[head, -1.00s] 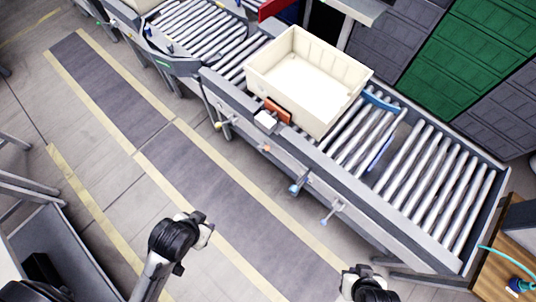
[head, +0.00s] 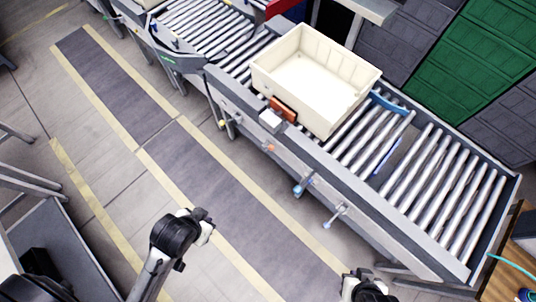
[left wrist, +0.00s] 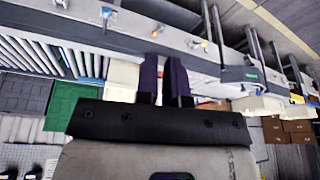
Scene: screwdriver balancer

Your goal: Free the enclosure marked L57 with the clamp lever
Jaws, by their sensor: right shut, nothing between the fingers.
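A cream open-topped bin (head: 345,109) sits on the roller conveyor (head: 405,233). An orange-brown block (head: 283,109) and a small white box (head: 270,121) are at its near side, on the conveyor rail. Below them on the rail's side are a small orange-tipped fitting (head: 268,147), a blue-handled lever (head: 302,187) and a pale lever (head: 336,214). I cannot read an L57 mark, nor tell which is the clamp lever. My right gripper (head: 366,287) is shut and empty at the bottom edge, before the conveyor. My left gripper (left wrist: 163,80) shows two dark purple fingers slightly apart, empty, pointing toward the conveyor rail.
A blue strip (head: 387,157) lies among the rollers right of the bin. Green bins (head: 470,60) and grey bins stand behind. A wooden surface (head: 505,262) is at the right edge. The floor with dark, yellow-edged strips (head: 215,165) is clear before the conveyor.

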